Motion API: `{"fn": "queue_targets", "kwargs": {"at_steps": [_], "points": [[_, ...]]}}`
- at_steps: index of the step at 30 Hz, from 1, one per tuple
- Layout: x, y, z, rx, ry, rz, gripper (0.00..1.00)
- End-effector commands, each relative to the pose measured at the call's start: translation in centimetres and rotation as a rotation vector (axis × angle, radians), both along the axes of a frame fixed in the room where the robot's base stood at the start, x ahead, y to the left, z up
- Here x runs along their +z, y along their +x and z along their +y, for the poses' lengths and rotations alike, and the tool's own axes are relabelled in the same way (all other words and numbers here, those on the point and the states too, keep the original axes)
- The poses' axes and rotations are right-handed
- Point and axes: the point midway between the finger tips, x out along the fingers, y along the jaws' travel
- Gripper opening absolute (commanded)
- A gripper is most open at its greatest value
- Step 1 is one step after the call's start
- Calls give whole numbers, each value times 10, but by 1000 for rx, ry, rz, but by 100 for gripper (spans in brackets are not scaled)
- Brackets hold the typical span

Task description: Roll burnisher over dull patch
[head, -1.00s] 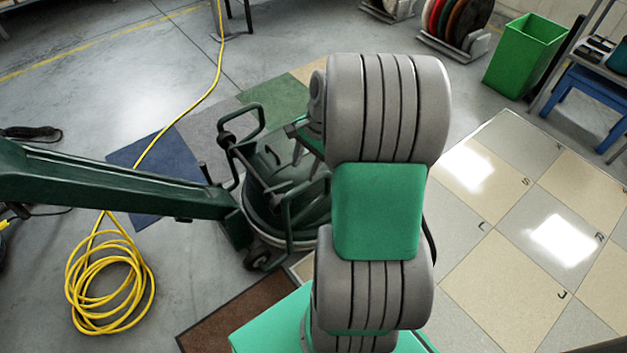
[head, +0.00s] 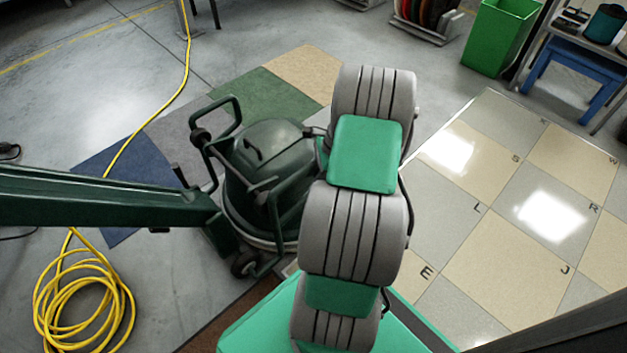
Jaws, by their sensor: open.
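The burnisher (head: 272,148) is a dark green floor machine with a rounded hood, tubular side frames and small wheels. It stands upright left of my arm, beside the coloured floor squares. Its long dark green handle beam (head: 100,197) reaches out to the left edge of the picture. My grey and green arm rises from the bottom middle and covers the burnisher's right side. My gripper is not visible, hidden behind the arm or out of frame. The checkered tile floor (head: 487,262) lies to the right, with letters E, L, S, J, R. Bright glare shows on some tiles; I cannot pick out a dull patch.
A yellow cord (head: 112,305) lies coiled at lower left and runs up across the blue square (head: 112,160). A green bin (head: 497,38), a rack of round pads (head: 425,20) and a blue stool (head: 575,75) stand at the back right.

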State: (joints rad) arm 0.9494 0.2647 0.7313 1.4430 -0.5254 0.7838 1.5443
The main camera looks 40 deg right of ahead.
Motion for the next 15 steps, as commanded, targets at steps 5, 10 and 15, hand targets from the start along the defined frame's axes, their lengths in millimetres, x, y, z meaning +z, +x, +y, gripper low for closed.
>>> {"fn": "queue_targets", "kwargs": {"at_steps": [5,10,15], "points": [[1,0,0,1,0,0,43],[1,0,1,2,0,0,30],[1,1,1,2,0,0,16]]}}
